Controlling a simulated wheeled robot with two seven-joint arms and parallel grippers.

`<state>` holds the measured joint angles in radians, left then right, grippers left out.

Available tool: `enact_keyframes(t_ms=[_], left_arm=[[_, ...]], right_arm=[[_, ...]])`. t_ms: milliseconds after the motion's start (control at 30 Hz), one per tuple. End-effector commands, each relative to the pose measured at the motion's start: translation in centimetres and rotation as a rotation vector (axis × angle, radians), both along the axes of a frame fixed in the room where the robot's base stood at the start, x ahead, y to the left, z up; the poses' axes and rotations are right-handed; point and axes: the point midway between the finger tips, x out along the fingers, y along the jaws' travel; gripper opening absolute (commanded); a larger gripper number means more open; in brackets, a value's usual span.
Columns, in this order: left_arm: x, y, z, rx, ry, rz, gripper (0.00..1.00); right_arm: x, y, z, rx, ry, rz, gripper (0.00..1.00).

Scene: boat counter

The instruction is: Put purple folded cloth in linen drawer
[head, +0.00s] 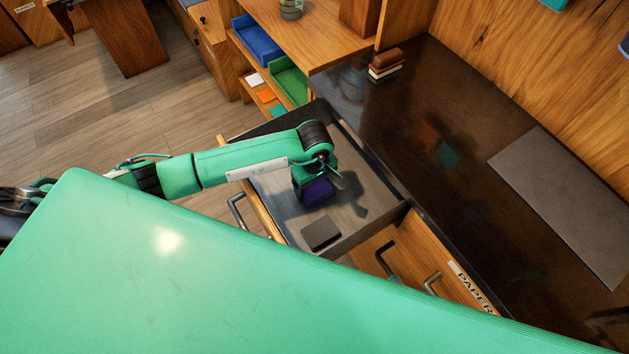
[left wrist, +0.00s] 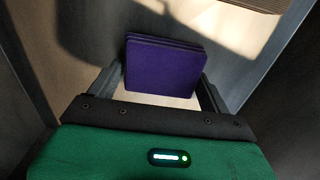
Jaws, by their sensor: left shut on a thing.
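The purple folded cloth (head: 318,192) is held by my left gripper (head: 316,184) inside the outline of an open drawer (head: 362,232). In the left wrist view the cloth (left wrist: 165,66) sits between the two fingers of the gripper (left wrist: 163,88), which is shut on it. The pale drawer floor and dark walls show around it. I cannot tell whether the cloth touches the floor. A dark grey folded piece (head: 321,233) lies in the drawer's near corner. The open drawer's label is not visible. My right gripper is not in view.
A dark counter (head: 440,150) runs beside the drawer, with a grey mat (head: 565,200) and a brown-and-white stacked item (head: 385,65). A drawer labelled PAPER (head: 470,287) is at the lower right. Blue (head: 257,40) and green (head: 289,80) trays stand on shelves behind.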

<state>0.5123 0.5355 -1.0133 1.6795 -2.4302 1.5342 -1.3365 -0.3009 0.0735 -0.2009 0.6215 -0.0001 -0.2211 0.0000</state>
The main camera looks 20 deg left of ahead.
Motion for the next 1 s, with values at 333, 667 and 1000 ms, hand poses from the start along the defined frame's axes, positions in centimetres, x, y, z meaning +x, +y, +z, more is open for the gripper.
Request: enact_keyframes(t_ms=[333,667,1000], left_arm=[[0.0,0.0,-0.5,0.001,-0.001,-0.001,0.59],[0.0,0.0,-0.2,0.000,0.000,-0.001,1.00],[0.2,0.0,3.9,-0.001,-0.006,-0.003,1.00]], right_arm=[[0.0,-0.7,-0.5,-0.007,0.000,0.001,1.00],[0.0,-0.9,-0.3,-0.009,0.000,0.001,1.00],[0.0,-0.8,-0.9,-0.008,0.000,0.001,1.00]])
